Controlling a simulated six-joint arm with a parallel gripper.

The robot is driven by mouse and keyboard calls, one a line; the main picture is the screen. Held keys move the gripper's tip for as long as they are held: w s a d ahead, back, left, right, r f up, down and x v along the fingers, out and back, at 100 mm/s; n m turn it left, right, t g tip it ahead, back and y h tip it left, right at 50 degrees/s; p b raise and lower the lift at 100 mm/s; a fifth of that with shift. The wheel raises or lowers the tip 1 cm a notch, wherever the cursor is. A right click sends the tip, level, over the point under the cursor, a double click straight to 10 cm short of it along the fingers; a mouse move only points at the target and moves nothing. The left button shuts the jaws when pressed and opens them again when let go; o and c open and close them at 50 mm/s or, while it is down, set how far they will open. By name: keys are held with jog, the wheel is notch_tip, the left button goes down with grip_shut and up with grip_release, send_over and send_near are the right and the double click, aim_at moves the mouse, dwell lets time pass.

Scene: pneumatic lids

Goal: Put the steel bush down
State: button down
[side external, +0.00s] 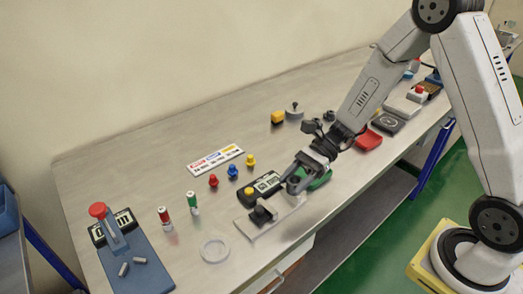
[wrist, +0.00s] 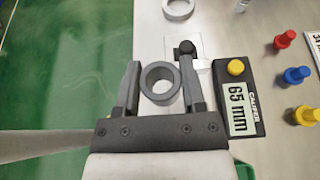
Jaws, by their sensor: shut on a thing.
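The steel bush is a thick grey ring (wrist: 161,84), and in the wrist view it sits between the two fingers of my gripper (wrist: 162,88). My gripper is shut on it, one finger on each side, with the bush's hole facing the camera. In the side view my gripper (side external: 297,182) is low over the front part of the bench, beside the caliber gauge (side external: 266,184). The bush is small and partly hidden by the fingers there. I cannot tell how far it is above the surface.
The gauge (wrist: 238,97) reads 65 mm and stands right of my gripper in the wrist view. A dark-knobbed post (wrist: 187,50) stands just ahead. A pale ring (side external: 215,249) lies on the bench (side external: 130,170). Red, blue and yellow pegs (side external: 232,171) stand behind. A green tray (side external: 318,180) is close by.

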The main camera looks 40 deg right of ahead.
aim_at(269, 206)
jog(key=shift+w+a+f, duration=0.15)
jog(key=shift+w+f, duration=0.6)
jog(key=shift+f, duration=0.15)
jog(key=shift+w+a+f, duration=0.1)
jog(key=shift+w+f, duration=0.65)
jog(key=shift+f, duration=0.15)
jog(key=shift+w+f, duration=0.25)
jog(key=shift+f, duration=1.6)
jog(key=shift+f, duration=0.15)
jog(key=shift+c, duration=0.9)
grip_release()
jog(key=shift+r, duration=0.2)
jog(key=v, duration=1.2)
jog(key=shift+f, duration=0.1)
